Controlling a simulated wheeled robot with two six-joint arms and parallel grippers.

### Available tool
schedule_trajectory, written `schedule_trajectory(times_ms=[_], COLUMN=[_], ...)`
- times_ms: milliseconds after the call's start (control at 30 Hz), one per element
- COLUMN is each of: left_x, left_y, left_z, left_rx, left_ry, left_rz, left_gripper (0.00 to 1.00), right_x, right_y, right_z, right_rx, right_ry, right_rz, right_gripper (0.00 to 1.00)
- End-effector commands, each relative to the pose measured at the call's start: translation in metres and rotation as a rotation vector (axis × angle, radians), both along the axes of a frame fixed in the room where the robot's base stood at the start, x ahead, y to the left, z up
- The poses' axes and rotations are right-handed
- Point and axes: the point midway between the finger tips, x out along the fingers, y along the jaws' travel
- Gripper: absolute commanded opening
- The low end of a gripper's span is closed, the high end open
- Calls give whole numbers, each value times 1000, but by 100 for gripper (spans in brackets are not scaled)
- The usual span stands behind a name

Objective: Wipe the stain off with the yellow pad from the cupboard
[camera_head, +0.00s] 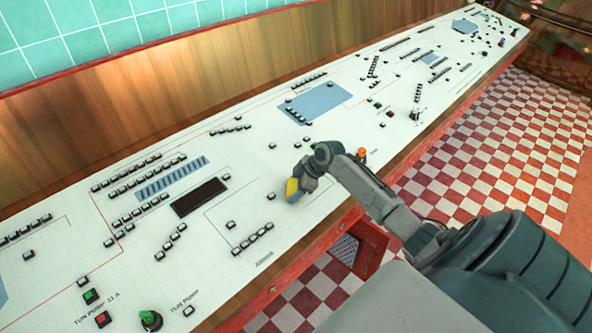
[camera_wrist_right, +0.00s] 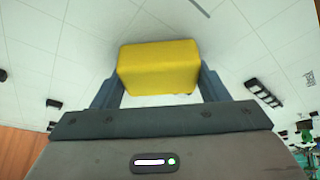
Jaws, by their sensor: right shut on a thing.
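The yellow pad (camera_head: 292,188) is held in my right gripper (camera_head: 298,187) just over the white control panel (camera_head: 235,255). In the right wrist view the pad (camera_wrist_right: 158,68) sits between the two fingers of the gripper (camera_wrist_right: 158,85). Whether the pad touches the panel I cannot tell. I see no clear stain in either view; the pad and gripper hide the patch of panel beneath them. My left gripper is not in view.
Rows of black buttons (camera_head: 252,239), a dark display (camera_head: 200,197) and a green knob (camera_head: 150,319) stand up from the panel. An orange-topped knob (camera_head: 362,152) is near my right arm. A red cupboard (camera_head: 370,248) is below the panel's front edge.

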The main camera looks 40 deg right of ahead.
Motion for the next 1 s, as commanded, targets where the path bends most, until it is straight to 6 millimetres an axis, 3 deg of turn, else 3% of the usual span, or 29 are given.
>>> schedule_trajectory(times_ms=[233,567,1000], left_x=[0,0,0], left_y=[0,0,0], left_z=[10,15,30], left_rx=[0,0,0], left_ry=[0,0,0], left_rz=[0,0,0], left_gripper=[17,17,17], right_x=[-2,-4,-7], right_y=[26,40,74], right_z=[-1,-4,-2], right_rx=[7,8,8], right_ry=[2,5,5], right_rz=[1,1,1], right_gripper=[49,49,49])
